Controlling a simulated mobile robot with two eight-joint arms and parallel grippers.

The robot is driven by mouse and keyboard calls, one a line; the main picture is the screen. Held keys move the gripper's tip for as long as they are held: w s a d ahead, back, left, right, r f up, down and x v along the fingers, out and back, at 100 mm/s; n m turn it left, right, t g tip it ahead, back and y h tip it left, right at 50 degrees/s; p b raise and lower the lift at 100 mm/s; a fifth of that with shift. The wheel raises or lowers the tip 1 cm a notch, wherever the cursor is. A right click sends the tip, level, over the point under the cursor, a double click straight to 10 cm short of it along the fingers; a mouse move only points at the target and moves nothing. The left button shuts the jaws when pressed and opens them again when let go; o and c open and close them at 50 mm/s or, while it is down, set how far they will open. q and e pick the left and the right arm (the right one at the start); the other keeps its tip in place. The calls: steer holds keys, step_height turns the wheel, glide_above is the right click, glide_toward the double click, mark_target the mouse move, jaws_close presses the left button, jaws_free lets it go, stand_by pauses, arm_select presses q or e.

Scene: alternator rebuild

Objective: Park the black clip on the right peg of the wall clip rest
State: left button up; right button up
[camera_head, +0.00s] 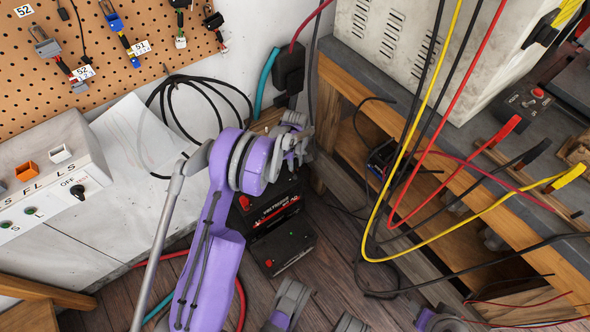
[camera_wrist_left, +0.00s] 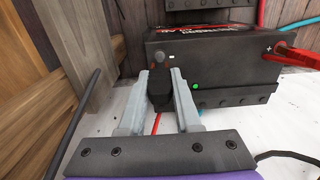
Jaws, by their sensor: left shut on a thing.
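My left gripper (camera_head: 296,150) is low beside the wall, above a black battery-like unit (camera_head: 268,212). In the left wrist view the two pale fingers (camera_wrist_left: 160,90) are shut on a dark piece, which looks like the black clip (camera_wrist_left: 160,92). Its front end is close to the black unit (camera_wrist_left: 215,62); I cannot tell whether they touch. In the head view the clip is hidden by my wrist. A small wooden piece (camera_head: 268,119) on the wall behind the gripper may be the clip rest; its pegs cannot be made out.
A red clip (camera_wrist_left: 298,57) sits at the "+" mark of the unit. A wooden bench (camera_head: 352,98) with hanging red, yellow and black cables is on the right. A black cable coil (camera_head: 205,82) hangs on the wall left of the gripper.

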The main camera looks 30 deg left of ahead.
stand_by(0.5)
arm_select(q)
step_height(320, 180, up, 25)
steer(key=p, duration=1.2)
steer(key=w+a, duration=0.8)
steer(key=f+b, duration=0.1)
steer(key=f, duration=0.1)
steer(key=f+b, duration=0.1)
steer(key=f, duration=0.2)
steer(key=shift+s+a, duration=0.2)
steer(key=shift+f, duration=0.4)
steer(key=shift+f+b, duration=1)
steer(key=shift+f, duration=0.2)
